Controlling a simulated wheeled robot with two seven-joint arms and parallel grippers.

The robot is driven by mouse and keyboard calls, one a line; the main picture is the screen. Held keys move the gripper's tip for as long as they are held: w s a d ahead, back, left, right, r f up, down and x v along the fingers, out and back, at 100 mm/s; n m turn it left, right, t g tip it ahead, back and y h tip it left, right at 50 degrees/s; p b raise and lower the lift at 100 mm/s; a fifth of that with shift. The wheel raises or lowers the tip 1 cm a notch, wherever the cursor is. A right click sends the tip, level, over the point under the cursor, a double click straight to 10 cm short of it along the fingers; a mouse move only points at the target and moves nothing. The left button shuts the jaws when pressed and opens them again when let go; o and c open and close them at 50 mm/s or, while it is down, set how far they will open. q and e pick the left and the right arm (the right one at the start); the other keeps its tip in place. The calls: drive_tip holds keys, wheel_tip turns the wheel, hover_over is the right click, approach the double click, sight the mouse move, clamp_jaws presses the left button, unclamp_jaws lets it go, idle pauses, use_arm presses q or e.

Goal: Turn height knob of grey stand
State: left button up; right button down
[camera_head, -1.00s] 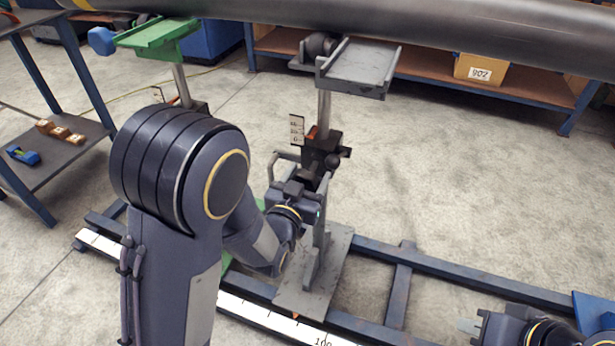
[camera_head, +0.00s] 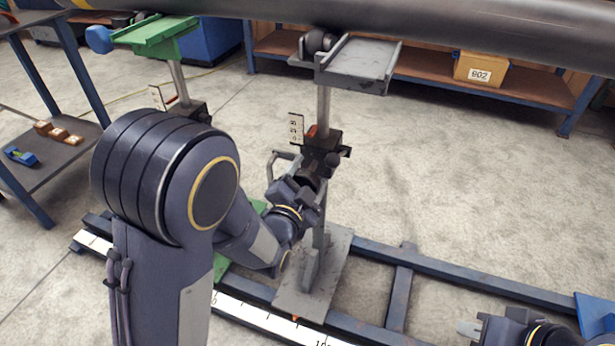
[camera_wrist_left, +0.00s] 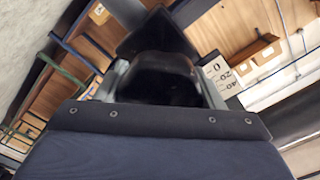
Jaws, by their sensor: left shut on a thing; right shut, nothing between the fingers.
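The grey stand (camera_head: 325,100) rises from a flat grey base plate (camera_head: 335,255) on the blue rail frame, with a grey saddle (camera_head: 358,62) on top. Its dark height knob sits low on the black clamp block (camera_head: 322,147). My left gripper (camera_head: 308,182) is shut on this knob from the lower left. In the left wrist view the dark round knob (camera_wrist_left: 160,82) fills the space between the fingers, its far side hidden. My right gripper (camera_head: 468,328) is shut and empty at the lower right, away from the stand.
A long dark pipe (camera_head: 450,25) runs across the top, above the saddle. A green stand (camera_head: 160,38) is at the left. A small scale plate (camera_head: 296,129) stands beside the clamp block. A shelf with a box (camera_head: 480,68) is behind.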

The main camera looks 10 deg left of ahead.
use_arm(q)
drive_tip(key=shift+m, duration=0.7)
drive_tip(key=o, duration=1)
drive_tip(key=shift+s, duration=0.1)
drive_tip(key=s, duration=0.3)
drive_tip(key=s+a+p, duration=0.1)
drive_tip(key=s, duration=0.3)
drive_tip(key=shift+s+a, duration=0.2)
drive_tip(key=shift+s, duration=0.05)
